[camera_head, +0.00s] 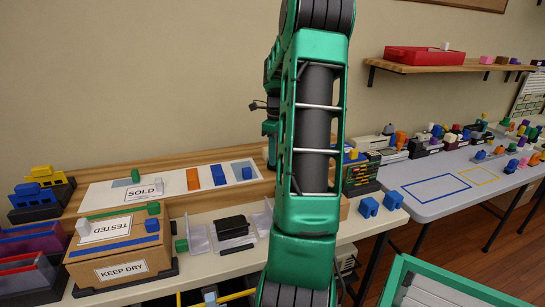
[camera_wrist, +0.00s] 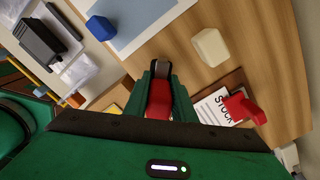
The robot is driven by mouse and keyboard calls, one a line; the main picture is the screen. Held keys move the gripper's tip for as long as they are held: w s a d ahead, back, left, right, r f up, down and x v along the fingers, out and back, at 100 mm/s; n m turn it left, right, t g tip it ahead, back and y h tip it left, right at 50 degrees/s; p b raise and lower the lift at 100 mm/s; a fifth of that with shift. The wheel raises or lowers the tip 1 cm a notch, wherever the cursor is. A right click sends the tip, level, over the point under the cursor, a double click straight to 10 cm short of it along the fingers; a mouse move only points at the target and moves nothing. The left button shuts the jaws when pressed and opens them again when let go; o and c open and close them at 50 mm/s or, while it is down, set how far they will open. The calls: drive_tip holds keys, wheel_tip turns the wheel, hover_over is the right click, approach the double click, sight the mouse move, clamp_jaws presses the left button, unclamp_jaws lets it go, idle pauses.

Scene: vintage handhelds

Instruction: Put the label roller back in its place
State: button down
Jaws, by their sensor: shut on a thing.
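My gripper (camera_wrist: 160,92) shows in the wrist view, with its green fingers shut on a red thing with a grey-and-dark rounded end, which looks like the label roller (camera_wrist: 158,102). It is held above the wooden surface. In the head view my arm hides the gripper and the held thing. I cannot tell for sure which spot is the roller's place. A white mat (camera_head: 105,198) with grey-blue squares lies on the wooden bench (camera_head: 190,158). A card reading STOCK (camera_wrist: 209,108) lies on a brown board, with a red thing (camera_wrist: 246,107) at its right.
A cream block (camera_wrist: 210,47) and a blue block (camera_wrist: 100,28) stand near the gripper. A cardboard box marked KEEP DRY (camera_head: 118,250) is at the front left. A black device (camera_head: 232,226) sits between clear stands. A grey table (camera_head: 420,172) with outlined rectangles is at the right.

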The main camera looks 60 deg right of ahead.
drive_tip(key=c, duration=1.5)
unclamp_jaws()
drive_tip(key=shift+f, duration=0.1)
wheel_tip(320, 180, up, 12)
drive_tip(key=shift+a+r, duration=0.1)
drive_tip(key=s+a+n, duration=0.3)
drive_tip(key=a+n, duration=0.3)
drive_tip(key=a, duration=0.3)
drive_tip(key=s+a+n, duration=0.2)
drive_tip(key=a+n, duration=0.4)
drive_tip(key=a, duration=0.3)
drive_tip(key=s+a+f+n, duration=0.2)
drive_tip(key=s+a+n, duration=0.2)
drive_tip(key=a+n, duration=0.1)
drive_tip(key=s+a+f+n, duration=0.3)
drive_tip(key=s+a+n, duration=0.1)
drive_tip(key=n, duration=0.1)
drive_tip(key=s+a+f+n, duration=0.3)
drive_tip(key=s+a+n, duration=0.2)
drive_tip(key=shift+a+n, duration=0.3)
drive_tip(key=shift+n, duration=0.1)
